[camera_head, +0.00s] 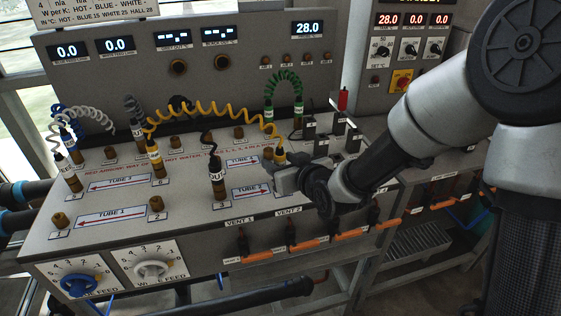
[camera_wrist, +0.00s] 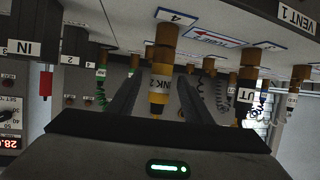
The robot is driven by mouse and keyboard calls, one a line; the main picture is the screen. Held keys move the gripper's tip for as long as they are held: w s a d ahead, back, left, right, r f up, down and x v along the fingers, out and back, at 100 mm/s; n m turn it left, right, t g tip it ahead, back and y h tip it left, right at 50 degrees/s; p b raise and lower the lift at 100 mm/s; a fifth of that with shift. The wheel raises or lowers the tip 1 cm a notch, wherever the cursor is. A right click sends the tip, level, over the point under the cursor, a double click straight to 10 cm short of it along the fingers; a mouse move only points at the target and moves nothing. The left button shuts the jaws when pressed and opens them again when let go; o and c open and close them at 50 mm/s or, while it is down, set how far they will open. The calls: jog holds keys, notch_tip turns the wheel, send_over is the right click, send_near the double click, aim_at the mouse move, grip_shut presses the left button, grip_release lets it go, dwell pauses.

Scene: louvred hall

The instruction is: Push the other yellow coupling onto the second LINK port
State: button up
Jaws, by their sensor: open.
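One yellow coupling (camera_head: 155,154) stands upright on a brass port at the left of the panel. A coiled yellow hose (camera_head: 210,108) arches from it to the other yellow coupling (camera_head: 279,157), beside my gripper (camera_head: 280,177). In the wrist view, which is upside down, this coupling (camera_wrist: 158,96) carries a label ending in "NK 2". It lines up with the brass port (camera_wrist: 164,42) marked 4. My gripper (camera_wrist: 158,108) is open, one finger on each side of the coupling. I cannot tell whether the coupling is fully seated.
A black OUT coupling (camera_head: 217,175) stands left of my gripper. Green couplings (camera_head: 298,108) with a green coil stand behind. A red-topped piece (camera_head: 343,99) rises at the right. Orange-handled vent valves (camera_head: 243,241) line the front edge.

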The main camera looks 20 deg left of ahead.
notch_tip(320, 180, up, 6)
jog(key=s+d+p, duration=0.2)
jog(key=s+p, duration=0.1)
jog(key=p, duration=0.1)
jog(key=shift+d, duration=0.25)
